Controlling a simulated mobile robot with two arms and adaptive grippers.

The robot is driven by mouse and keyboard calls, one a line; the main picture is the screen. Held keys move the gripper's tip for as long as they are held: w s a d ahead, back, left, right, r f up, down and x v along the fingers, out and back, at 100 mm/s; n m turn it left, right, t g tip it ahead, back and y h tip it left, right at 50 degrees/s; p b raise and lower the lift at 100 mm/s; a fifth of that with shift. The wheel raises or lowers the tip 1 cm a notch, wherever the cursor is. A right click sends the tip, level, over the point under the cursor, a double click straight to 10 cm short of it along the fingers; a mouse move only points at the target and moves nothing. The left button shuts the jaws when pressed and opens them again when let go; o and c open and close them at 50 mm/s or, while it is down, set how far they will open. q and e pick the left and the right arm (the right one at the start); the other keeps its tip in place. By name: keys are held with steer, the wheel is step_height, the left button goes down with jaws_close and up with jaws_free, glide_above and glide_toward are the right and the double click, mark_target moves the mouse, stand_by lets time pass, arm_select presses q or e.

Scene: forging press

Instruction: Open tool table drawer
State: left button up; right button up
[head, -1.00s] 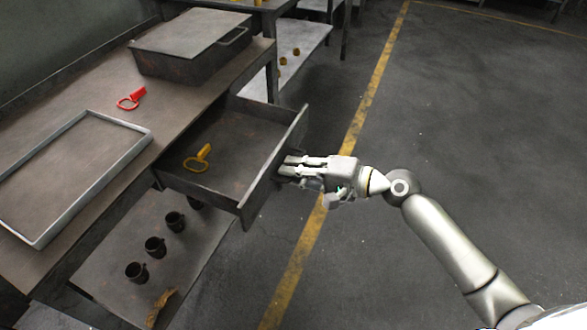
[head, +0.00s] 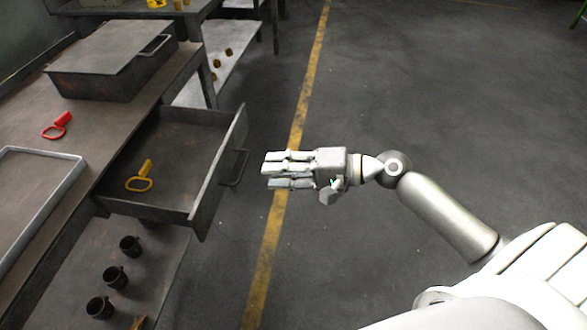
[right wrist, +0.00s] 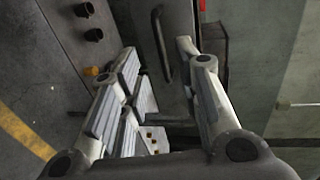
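The tool table (head: 110,103) is at the left in the head view. Its dark drawer (head: 215,170) is pulled well out. A yellow-handled tool (head: 140,178) lies inside the drawer. The bar handle (head: 238,170) on the drawer front faces my right gripper (head: 270,170). The gripper is a short way to the right of the handle, apart from it and empty. In the right wrist view the fingers are spread open, with the drawer handle (right wrist: 163,45) showing beyond them. My left gripper is not in view.
A lidded metal box (head: 95,85), a red tool (head: 57,126) and a rimmed tray (head: 70,157) are on the table. Several dark cups (head: 115,277) stand on the lower shelf. The floor (head: 430,110) to the right is clear, with a yellow line (head: 265,245).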

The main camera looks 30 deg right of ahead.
steer(key=shift+v, duration=1.7)
steer(key=shift+f, duration=0.1)
steer(key=s+f+n+g+h, duration=0.1)
steer(key=s+f+n+h, duration=0.2)
steer(key=f, duration=0.8)
steer(key=s+f+n+g+h, duration=0.1)
steer(key=s+f+g+h, duration=0.2)
steer(key=f, duration=0.8)
steer(key=s+f+n+h, duration=0.1)
steer(key=s+f+h, duration=0.3)
steer(key=f, duration=0.7)
steer(key=s+f+n+g+h, duration=0.2)
steer(key=s+f+n+g, duration=0.15)
steer(key=s+f, duration=0.45)
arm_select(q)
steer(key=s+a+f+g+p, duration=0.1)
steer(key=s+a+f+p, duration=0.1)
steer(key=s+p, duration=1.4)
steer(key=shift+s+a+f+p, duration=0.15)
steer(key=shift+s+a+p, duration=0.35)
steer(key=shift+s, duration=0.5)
arm_select(e)
steer(key=s+d+f, duration=0.1)
steer(key=s, duration=0.8)
steer(key=s+d+f+n, duration=0.1)
steer(key=s, duration=0.9)
steer(key=shift+d+g+h, duration=0.3)
steer(key=shift+d+g, duration=0.05)
